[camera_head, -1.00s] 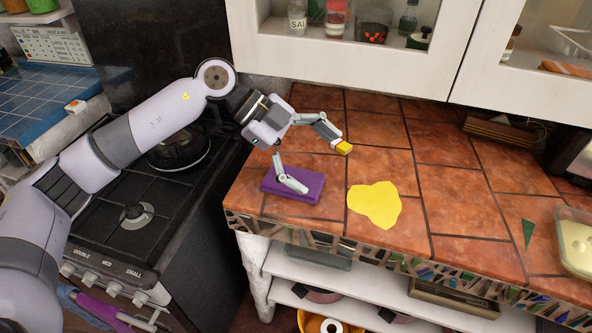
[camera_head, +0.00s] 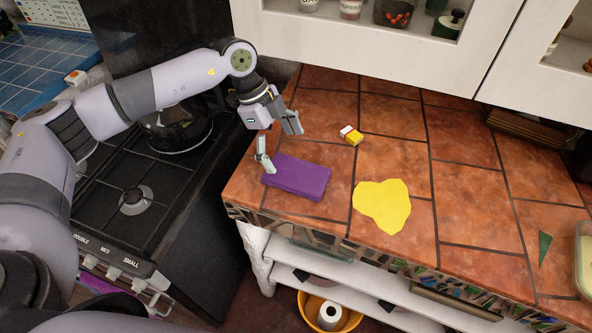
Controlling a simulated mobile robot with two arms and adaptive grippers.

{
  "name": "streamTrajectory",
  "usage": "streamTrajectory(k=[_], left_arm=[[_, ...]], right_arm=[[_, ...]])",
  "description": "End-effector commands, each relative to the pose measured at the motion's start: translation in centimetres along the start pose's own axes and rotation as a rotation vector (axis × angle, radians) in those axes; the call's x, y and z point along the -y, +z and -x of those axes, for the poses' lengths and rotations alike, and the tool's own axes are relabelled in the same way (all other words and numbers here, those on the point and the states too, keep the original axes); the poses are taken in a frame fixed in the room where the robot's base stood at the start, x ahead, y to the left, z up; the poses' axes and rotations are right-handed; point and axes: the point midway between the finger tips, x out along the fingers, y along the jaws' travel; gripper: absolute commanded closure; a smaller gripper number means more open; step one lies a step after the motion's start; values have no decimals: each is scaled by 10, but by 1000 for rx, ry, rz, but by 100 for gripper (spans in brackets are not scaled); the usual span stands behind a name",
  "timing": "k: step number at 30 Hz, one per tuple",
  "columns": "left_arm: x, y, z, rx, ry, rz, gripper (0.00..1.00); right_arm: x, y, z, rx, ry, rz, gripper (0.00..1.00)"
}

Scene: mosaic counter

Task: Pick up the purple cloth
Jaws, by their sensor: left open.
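The purple cloth (camera_head: 297,177) lies as a flat folded block on the tiled counter, near its left edge. My left gripper (camera_head: 278,142) is above and behind the cloth's left end, with its fingers apart and nothing between them. One finger overlaps the cloth's left edge in the picture; I cannot tell whether it touches. The other finger is over the counter behind the cloth. My right gripper is not in view.
The black stove (camera_head: 120,215) is left of the counter. White cabinets (camera_head: 400,50) hang behind. A yellow bowl (camera_head: 345,324) with a white roll is below.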

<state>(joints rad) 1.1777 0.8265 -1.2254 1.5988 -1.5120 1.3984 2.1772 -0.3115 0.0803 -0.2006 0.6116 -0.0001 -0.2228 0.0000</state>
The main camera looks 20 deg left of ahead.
Motion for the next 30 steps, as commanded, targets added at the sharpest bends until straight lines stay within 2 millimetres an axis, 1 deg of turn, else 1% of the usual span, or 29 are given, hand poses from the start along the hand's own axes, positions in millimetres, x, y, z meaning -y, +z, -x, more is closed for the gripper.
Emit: streamTrajectory(k=[1,3,6,8,12,16,20,25,30], left_arm=[[0,-1,-4,-1,1,0,6],[0,0,-8,-1,0,0,6],[-2,-1,-14,0,2,-1,6],[-3,-4,-20,-1,2,-2,6],[-9,-10,-39,-1,3,-2,6],[-8,-8,-57,-1,1,0,6],[-8,-8,-62,-1,-1,-1,6],[-8,-7,-62,-1,-1,-1,6],[-8,-7,-62,-1,-1,-1,18]], right_arm=[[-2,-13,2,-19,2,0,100],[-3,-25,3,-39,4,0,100],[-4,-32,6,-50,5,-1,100],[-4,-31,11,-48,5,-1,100],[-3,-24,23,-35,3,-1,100],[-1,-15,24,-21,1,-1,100],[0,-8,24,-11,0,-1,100],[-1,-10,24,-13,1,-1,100],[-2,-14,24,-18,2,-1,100]])
